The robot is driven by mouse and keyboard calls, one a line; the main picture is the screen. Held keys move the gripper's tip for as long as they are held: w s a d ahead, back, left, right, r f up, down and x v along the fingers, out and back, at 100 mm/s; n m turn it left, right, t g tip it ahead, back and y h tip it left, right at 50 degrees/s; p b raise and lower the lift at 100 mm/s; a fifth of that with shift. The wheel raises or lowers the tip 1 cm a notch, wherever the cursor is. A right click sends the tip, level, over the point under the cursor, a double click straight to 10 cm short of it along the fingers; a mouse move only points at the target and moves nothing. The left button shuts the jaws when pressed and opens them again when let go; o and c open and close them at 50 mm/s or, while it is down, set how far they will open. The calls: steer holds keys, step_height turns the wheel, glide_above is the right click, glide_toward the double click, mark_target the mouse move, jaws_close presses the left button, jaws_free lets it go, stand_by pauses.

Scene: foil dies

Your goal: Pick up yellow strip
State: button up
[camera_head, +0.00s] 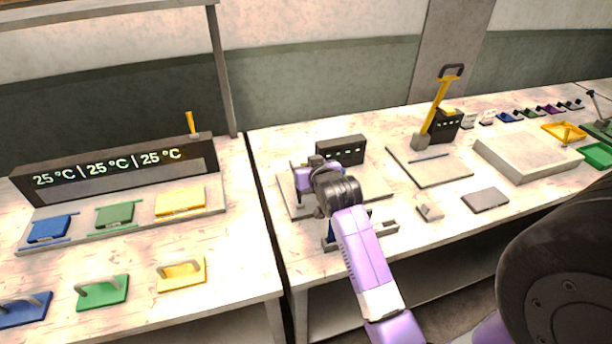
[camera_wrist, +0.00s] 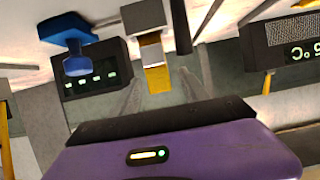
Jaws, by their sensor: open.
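A yellow strip (camera_wrist: 154,65) shows in the wrist view, at the lower end of a pale metal block (camera_wrist: 143,16). My gripper (camera_head: 310,178) is over the middle station in the head view, close to a black panel (camera_head: 341,150). The gripper is open, and nothing is seen clamped in it. In the head view my arm hides the spot below the gripper, and I cannot make out the strip there.
A blue handled piece (camera_wrist: 70,38) is left of the strip in the wrist view. A tall yellow lever (camera_head: 436,108) stands right of my gripper. A grey block (camera_head: 485,200) lies near the right bench's front edge. Coloured plates lie on the left bench.

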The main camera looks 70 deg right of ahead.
steer(key=shift+x, duration=1.4)
steer(key=shift+c, duration=0.4)
jaws_close()
steer(key=shift+r, duration=0.1)
